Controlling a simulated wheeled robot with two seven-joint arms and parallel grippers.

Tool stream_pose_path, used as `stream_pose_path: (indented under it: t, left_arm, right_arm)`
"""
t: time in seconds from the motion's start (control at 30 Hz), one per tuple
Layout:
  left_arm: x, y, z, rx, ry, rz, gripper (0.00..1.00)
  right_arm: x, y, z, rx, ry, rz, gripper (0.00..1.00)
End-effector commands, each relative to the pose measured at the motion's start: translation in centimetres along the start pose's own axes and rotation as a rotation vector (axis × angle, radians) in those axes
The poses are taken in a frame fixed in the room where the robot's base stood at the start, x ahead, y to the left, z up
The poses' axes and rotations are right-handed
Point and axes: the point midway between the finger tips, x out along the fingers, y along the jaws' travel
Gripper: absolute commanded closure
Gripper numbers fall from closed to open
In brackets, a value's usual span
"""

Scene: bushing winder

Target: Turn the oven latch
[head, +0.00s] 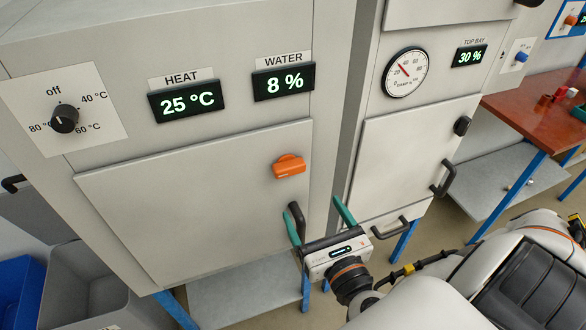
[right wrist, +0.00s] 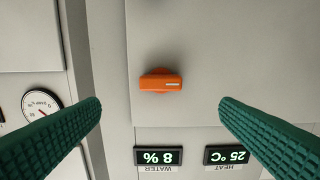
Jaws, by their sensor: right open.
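The orange oven latch (head: 289,166) sits at the upper right of the closed grey oven door (head: 190,200), its bar lying roughly crosswise. In the right wrist view the latch (right wrist: 160,82) is near the middle, upside down, with a pale mark on its bar. My right gripper (head: 318,206) is open and empty, with green ribbed fingers, below and right of the latch in the head view. In the right wrist view its fingers (right wrist: 160,105) stand wide on either side of the latch, touching nothing. My left gripper is not in view.
Above the door are a black dial (head: 64,119), a heat display (head: 187,101) reading 25 °C and a water display (head: 284,83) reading 8 %. A second cabinet (head: 405,150) with a gauge (head: 405,72) stands right. A red-brown table (head: 525,115) is beyond.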

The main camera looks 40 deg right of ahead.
Motion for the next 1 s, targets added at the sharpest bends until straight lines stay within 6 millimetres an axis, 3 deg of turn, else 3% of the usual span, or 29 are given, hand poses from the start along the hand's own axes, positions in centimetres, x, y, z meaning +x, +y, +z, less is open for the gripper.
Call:
stream_pose_path:
  t: [0.17,0.4,0.6,1.0]
  left_arm:
    - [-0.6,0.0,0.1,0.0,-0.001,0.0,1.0]
    - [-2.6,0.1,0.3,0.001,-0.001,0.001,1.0]
    - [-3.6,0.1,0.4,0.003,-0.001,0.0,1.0]
    - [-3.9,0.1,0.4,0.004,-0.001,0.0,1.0]
  right_arm:
    - [2.3,0.0,-0.3,-0.002,0.007,0.001,0.15]
    - [7.2,0.0,-0.5,-0.001,0.006,0.003,0.15]
    - [10.3,0.0,-0.2,0.0,0.002,0.003,0.15]
    - [11.8,0.0,0.1,0.002,-0.001,0.001,0.15]
